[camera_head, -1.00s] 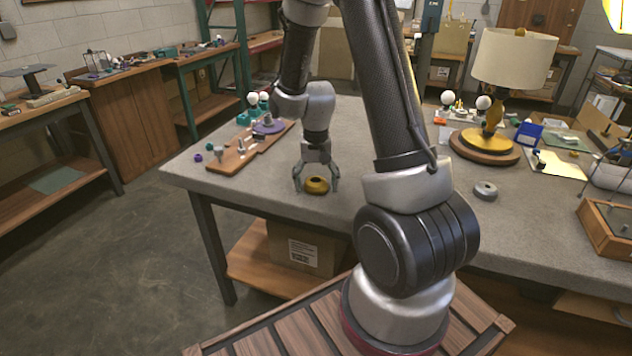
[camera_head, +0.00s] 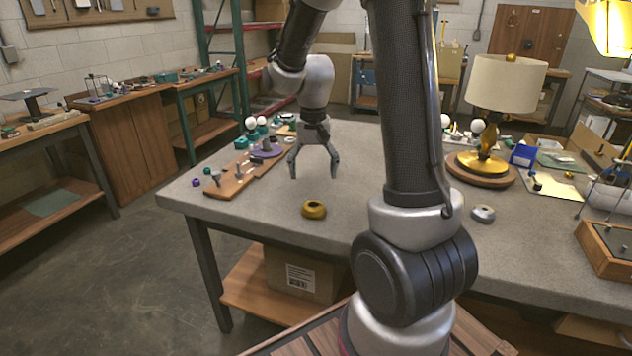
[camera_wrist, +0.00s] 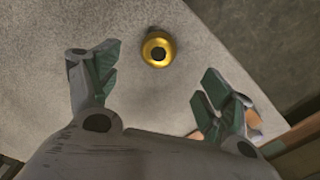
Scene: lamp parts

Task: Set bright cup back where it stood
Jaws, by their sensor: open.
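The bright cup, a small gold ring-like cup with a dark hole in its top, (camera_head: 314,210) stands on the grey table (camera_head: 260,222) near its front edge. It also shows in the wrist view (camera_wrist: 157,48), ahead of and between my fingers, apart from them. My gripper (camera_head: 314,174) is open and empty, above the table and behind the cup in the head view. Its two green-padded fingers are spread wide in the wrist view (camera_wrist: 155,85).
A wooden board with small parts (camera_head: 240,178) lies left of my gripper. The table around the gold cup is clear.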

